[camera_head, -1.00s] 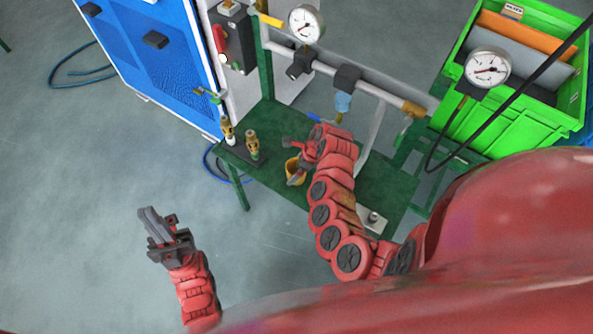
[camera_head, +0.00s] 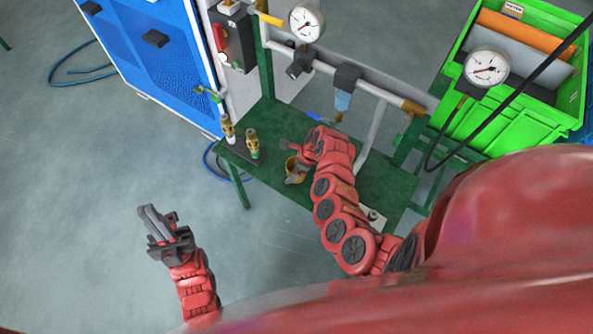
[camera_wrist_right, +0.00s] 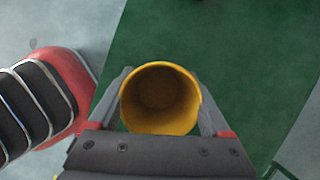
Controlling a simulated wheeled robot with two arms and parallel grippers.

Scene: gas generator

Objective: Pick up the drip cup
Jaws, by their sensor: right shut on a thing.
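The drip cup (camera_wrist_right: 160,98) is a yellow, open-topped cup, empty as far as I can see, in the middle of the right wrist view. My right gripper (camera_wrist_right: 160,92) is shut on it, with one grey finger on each side. In the head view the cup (camera_head: 291,166) shows at the front edge of the green table (camera_head: 268,117), partly hidden by my right gripper (camera_head: 296,172). I cannot tell whether its base touches the table. My left gripper (camera_head: 152,228) is over the floor at the lower left, away from the table, and its fingers look close together.
Brass fittings (camera_head: 252,143) stand on the table's left corner. A pipe with a gauge (camera_head: 307,22) and a blue-grey filter (camera_head: 343,103) runs above the table. A green crate (camera_head: 491,128) is at the right. A blue cabinet (camera_head: 150,60) stands at the back left.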

